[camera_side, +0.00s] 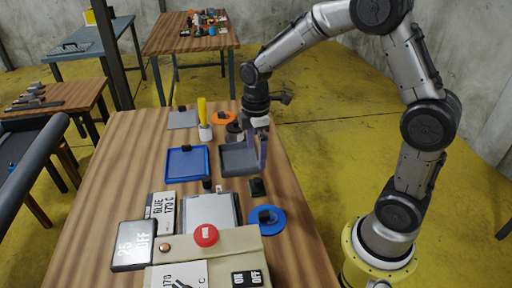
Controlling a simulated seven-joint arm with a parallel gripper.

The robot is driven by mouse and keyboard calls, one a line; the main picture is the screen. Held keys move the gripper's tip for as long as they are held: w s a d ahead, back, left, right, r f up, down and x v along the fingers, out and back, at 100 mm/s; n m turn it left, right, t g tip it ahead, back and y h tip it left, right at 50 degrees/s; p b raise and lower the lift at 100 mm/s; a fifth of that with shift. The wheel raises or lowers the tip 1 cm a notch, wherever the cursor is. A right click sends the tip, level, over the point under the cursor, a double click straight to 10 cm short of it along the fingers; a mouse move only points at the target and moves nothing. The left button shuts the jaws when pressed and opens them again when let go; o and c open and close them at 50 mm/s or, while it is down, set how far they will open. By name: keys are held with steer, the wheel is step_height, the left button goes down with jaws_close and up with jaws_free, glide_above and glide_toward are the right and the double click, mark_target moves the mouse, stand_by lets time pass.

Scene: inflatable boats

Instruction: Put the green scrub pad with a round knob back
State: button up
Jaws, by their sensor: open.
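I cannot pick out a clearly green scrub pad with a round knob in this view. A small dark block (257,187) lies right of the table's middle; its colour and shape are too small to tell. My gripper (258,152) points down at the right edge of the grey tray (228,169). Its two purplish fingers are apart, with nothing visible between them. The fingers and wrist hide part of the tray's right side and what is behind it.
A blue tray (187,176) lies left of the grey one. Behind stand an orange disc (219,116), a dark round item (235,132) and a yellow-handled tool (202,109). A blue disc (277,221) and a beige control box with a red button (206,235) are in front.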

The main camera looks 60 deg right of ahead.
steer(key=s+a+r+m+t, duration=0.2)
steer(key=s+r+m, duration=0.2)
steer(key=s+r, duration=0.45)
steer(key=s+r+m+t, duration=0.1)
steer(key=s+r+m, duration=0.1)
steer(key=s, duration=0.4)
steer(key=s+a+r+m+t, duration=0.1)
steer(key=s+r+m+t, duration=0.1)
steer(key=s+m, duration=0.3)
steer(key=shift+s+a+r+t, duration=0.2)
steer(key=shift+s+r+t, duration=0.1)
steer(key=shift+s+r, duration=0.2)
